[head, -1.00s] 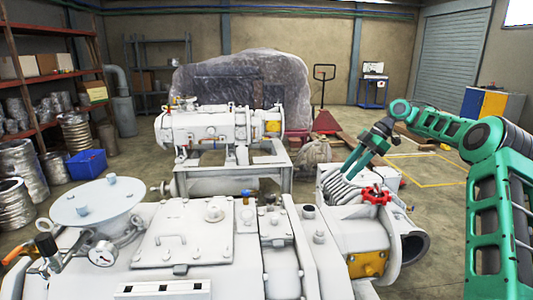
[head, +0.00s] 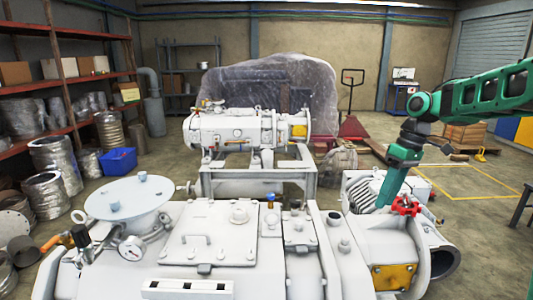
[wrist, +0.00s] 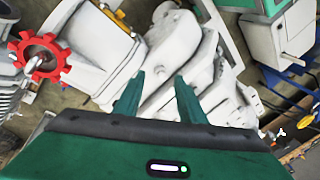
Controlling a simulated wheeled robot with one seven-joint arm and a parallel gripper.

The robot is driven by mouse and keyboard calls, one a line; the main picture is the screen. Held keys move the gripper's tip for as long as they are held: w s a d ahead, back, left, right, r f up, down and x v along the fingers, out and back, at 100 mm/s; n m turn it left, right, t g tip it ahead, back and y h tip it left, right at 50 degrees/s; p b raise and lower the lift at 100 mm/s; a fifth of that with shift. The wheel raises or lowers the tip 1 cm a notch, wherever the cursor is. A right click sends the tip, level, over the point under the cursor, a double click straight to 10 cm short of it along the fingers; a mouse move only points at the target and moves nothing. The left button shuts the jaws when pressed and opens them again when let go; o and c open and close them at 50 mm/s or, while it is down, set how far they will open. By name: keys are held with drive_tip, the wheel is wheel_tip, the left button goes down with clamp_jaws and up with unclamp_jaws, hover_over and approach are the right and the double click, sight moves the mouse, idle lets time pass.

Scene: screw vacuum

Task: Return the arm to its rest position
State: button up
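My green arm (head: 490,90) reaches in from the right in the head view. My gripper (head: 388,200) hangs down from it, in front of the ribbed motor and just left of and above the red handwheel (head: 405,206). In the wrist view my gripper (wrist: 158,80) shows two green fingers apart with nothing between them. The red handwheel (wrist: 40,57) lies to the left of the fingers there, clear of them. Beyond the fingers are white machine parts (wrist: 185,50). In the head view the fingers overlap and their gap cannot be seen.
The large white vacuum machine (head: 205,240) fills the foreground. A second white machine (head: 240,130) stands behind it, with a wrapped bulk (head: 275,85) beyond. Metal shelves (head: 65,75) and a blue bin (head: 118,161) are at left. Floor with yellow lines (head: 465,185) is open at right.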

drive_tip(key=s+d+f+m+h, duration=0.1)
drive_tip(key=s+m, duration=0.3)
drive_tip(key=s, duration=0.7)
drive_tip(key=s+d+f+m, duration=0.3)
drive_tip(key=s+d+m, duration=0.1)
drive_tip(key=s, duration=0.8)
drive_tip(key=s+d+f+m+h, duration=0.1)
drive_tip(key=s+m, duration=0.4)
drive_tip(key=s, duration=0.7)
drive_tip(key=shift+d+f+m+t+h, duration=0.3)
drive_tip(key=shift+d+f+m, duration=0.1)
drive_tip(key=shift+d+f, duration=0.4)
